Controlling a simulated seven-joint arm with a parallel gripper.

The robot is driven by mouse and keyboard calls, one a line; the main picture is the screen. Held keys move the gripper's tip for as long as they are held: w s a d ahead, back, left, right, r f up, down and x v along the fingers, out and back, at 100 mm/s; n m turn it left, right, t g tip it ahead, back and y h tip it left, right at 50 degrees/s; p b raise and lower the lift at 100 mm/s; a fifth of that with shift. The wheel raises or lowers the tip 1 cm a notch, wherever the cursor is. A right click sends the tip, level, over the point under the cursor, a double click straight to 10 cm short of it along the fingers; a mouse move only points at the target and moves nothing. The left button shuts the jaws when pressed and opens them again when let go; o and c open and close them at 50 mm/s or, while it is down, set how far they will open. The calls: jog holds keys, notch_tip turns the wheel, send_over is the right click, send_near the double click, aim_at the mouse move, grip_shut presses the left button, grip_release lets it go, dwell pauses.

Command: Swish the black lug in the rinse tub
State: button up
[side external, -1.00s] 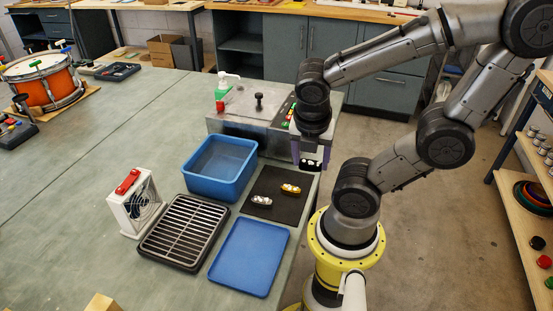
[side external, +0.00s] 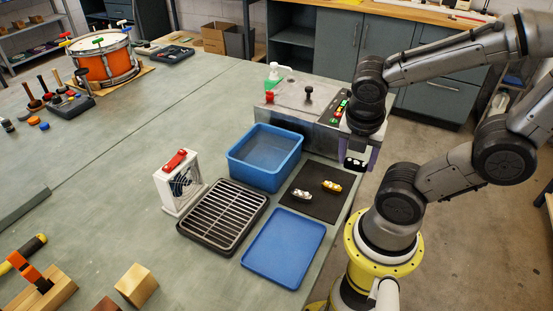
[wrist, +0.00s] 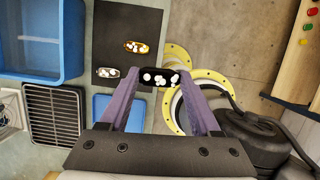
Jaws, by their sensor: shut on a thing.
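My gripper (side external: 357,160) is shut on the black lug (wrist: 160,77). The lug is a dark bar with white spots, held between the purple fingertips. In the side external view the lug (side external: 355,164) is in the air beside the dark mat, near the bench's right edge. The blue rinse tub (side external: 252,176) is an open rectangular bin to the left of my gripper, clear of it. It also shows at upper left in the wrist view (wrist: 36,77). I cannot tell whether it holds water.
A dark mat (side external: 315,209) bears a silver lug (side external: 302,195) and a gold lug (side external: 332,186). A black wire rack (side external: 222,213), a flat blue tray (side external: 284,248) and a white fan (side external: 178,184) stand near the tub. A grey metal box (side external: 320,122) with buttons is behind it.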

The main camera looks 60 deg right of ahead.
jog(key=w+d+r, duration=0.1)
jog(key=w+d, duration=0.2)
jog(key=w, duration=2.1)
jog(key=shift+m, duration=0.3)
jog(key=shift+w+d+f, duration=0.1)
jog(key=shift+w+f, duration=0.05)
jog(key=shift+f, duration=2.05)
jog(key=shift+w+d+f, duration=0.15)
jog(key=shift+w+f, duration=0.05)
jog(key=shift+f, duration=2)
jog(key=shift+w+d+f, duration=0.1)
jog(key=shift+w+f, duration=0.05)
jog(key=shift+f, duration=2.05)
jog(key=shift+r, duration=0.1)
jog(key=shift+r, duration=1)
